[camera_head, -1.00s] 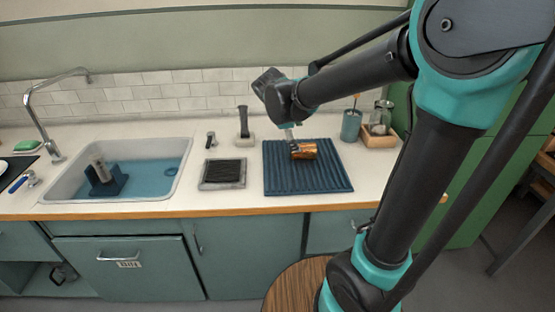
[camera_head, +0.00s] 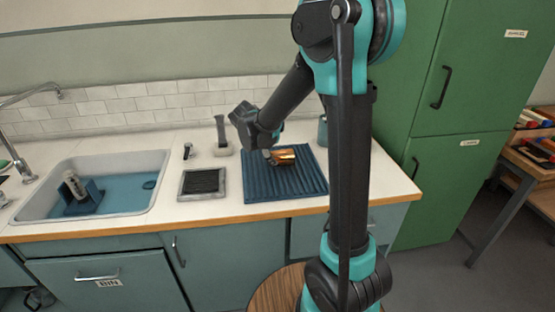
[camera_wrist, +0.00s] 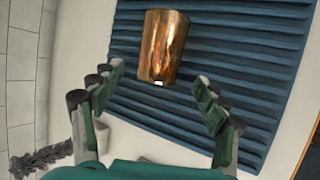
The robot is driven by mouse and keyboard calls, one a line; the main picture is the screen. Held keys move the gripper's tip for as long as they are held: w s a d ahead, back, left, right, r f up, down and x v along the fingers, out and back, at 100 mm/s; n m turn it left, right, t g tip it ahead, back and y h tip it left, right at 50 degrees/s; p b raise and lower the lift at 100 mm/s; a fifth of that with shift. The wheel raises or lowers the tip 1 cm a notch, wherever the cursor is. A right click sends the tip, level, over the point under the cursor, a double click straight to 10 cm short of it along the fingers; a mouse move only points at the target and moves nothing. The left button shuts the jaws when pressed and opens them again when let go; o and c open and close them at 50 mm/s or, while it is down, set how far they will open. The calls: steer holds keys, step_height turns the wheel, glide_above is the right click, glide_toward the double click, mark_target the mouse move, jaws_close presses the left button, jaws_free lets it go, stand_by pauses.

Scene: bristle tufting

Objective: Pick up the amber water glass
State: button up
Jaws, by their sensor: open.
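The amber water glass (camera_head: 285,156) lies on its side on the blue ribbed drying mat (camera_head: 310,182) on the counter. In the wrist view the glass (camera_wrist: 163,46) is shiny and copper-coloured, at the top centre, just beyond my fingertips. My gripper (camera_wrist: 158,88) is open, with one finger on each side of an empty gap in line with the glass. The fingers do not touch it. In the head view my gripper (camera_head: 268,152) is close to the glass's left end and partly hidden by my wrist.
A sink (camera_head: 122,197) with water and a dark blue holder is at the left. A black-topped tray (camera_head: 203,183) and an upright dark-handled tool (camera_head: 221,135) stand left of the mat. A teal cup (camera_head: 322,132) stands behind it, partly behind my arm. Green cabinets (camera_head: 440,110) rise at the right.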

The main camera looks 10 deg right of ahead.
mark_target(277, 154)
steer(key=shift+d+x, duration=0.15)
steer(key=shift+x, duration=1.15)
steer(key=shift+d+x, duration=0.1)
steer(key=shift+x, duration=1.25)
steer(key=shift+s, duration=0.1)
steer(key=c, duration=1.6)
steer(key=shift+r, duration=0.1)
steer(key=shift+r, duration=0.1)
